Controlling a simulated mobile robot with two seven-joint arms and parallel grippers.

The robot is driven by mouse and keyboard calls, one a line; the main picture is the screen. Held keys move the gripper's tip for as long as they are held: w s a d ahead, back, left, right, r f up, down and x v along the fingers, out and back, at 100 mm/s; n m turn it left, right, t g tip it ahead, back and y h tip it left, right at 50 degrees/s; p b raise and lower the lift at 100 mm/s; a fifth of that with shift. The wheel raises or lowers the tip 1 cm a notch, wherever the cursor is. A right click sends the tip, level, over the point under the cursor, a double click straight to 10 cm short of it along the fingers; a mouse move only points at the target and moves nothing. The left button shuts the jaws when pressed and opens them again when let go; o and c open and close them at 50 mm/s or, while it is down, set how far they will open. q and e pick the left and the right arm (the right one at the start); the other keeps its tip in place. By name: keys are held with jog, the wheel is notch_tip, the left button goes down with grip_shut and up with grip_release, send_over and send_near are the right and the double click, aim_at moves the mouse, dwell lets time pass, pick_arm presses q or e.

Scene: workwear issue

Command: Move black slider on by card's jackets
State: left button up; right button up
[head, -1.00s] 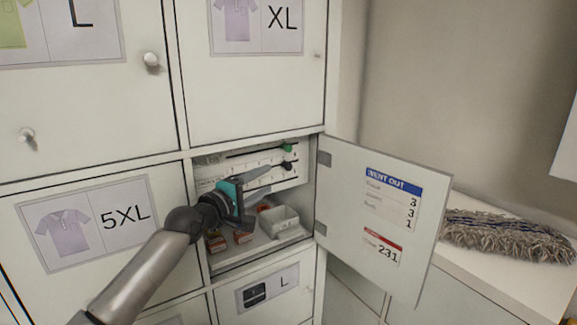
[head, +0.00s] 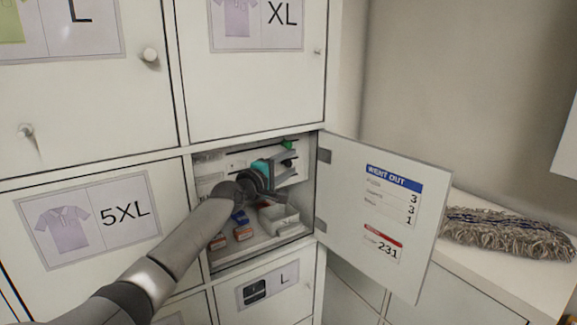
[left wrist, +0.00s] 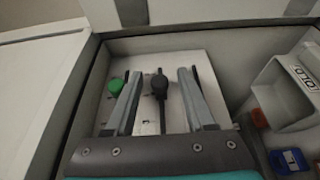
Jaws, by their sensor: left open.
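A white slider board (head: 238,161) is at the back of the open locker compartment. It carries a green slider (head: 288,145) and, below it, a black slider (head: 288,163), partly hidden by my gripper. In the left wrist view the black slider (left wrist: 160,86) stands between the two fingers of my left gripper (left wrist: 159,75), with gaps on both sides. The green slider (left wrist: 115,86) is outside the left finger. My left gripper (head: 282,162) is open, reaching into the compartment. The card (head: 392,207) on the open door reads "WENT OUT" with 3, 3, 1, and 231 below; its row names are blurred.
The open door (head: 345,180) bounds the right side. Closed lockers surround the opening. A mop head (head: 505,234) lies on the right counter.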

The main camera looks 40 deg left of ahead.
pick_arm(q)
jog(key=shift+w, duration=0.2)
grip_shut()
dwell(0.5)
dwell(1.0)
